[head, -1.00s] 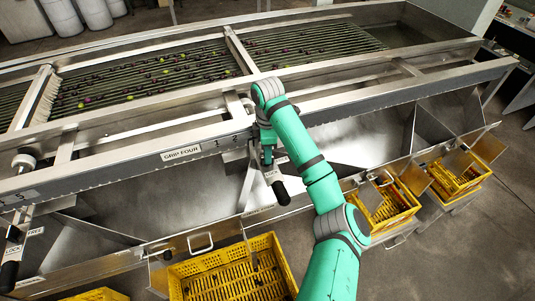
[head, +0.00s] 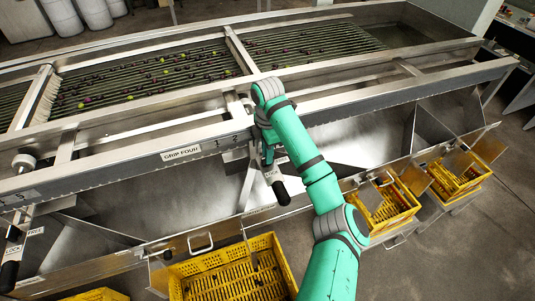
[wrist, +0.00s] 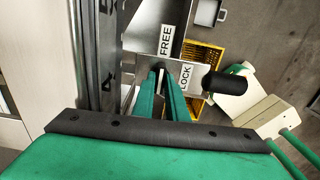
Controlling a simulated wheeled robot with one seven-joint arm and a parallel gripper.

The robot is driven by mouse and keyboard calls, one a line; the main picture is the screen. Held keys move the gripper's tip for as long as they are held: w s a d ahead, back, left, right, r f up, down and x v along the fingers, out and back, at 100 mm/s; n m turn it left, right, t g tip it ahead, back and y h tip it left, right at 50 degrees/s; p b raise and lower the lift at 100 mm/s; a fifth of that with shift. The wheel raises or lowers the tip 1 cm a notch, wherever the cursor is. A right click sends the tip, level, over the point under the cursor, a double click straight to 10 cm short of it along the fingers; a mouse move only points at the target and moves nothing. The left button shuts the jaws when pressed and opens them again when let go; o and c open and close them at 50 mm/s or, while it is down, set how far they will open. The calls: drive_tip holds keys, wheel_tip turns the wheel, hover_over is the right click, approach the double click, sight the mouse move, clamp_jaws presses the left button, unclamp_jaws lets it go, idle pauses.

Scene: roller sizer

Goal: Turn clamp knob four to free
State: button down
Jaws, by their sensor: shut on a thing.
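The "GRIP FOUR" label (head: 181,153) is on the machine's front rail. My gripper (head: 268,158) is just below this rail, right of the label. In the wrist view its green fingers (wrist: 163,75) are close together, shut on a small part at the edge of a metal plate. I take this part for clamp knob four; the fingers mostly hide it. The plate bears a "FREE" label (wrist: 166,40) and a "LOCK" label (wrist: 186,76). A black handle (wrist: 225,83) sticks out beyond "LOCK"; it also shows in the head view (head: 281,193). The knob's exact setting cannot be told.
Yellow crates (head: 283,259) stand below the metal chutes, with others at the right (head: 390,212). The roller bed (head: 160,75) with small dark fruit lies behind the rail. Another lock plate with a black handle (head: 9,275) is at the far left.

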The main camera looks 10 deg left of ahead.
drive_tip(key=c, duration=1.8)
unclamp_jaws()
drive_tip(key=shift+o, duration=0.2)
drive_tip(key=shift+r, duration=0.15)
wheel_tip(320, 180, up, 11)
drive_tip(key=shift+f, duration=0.2)
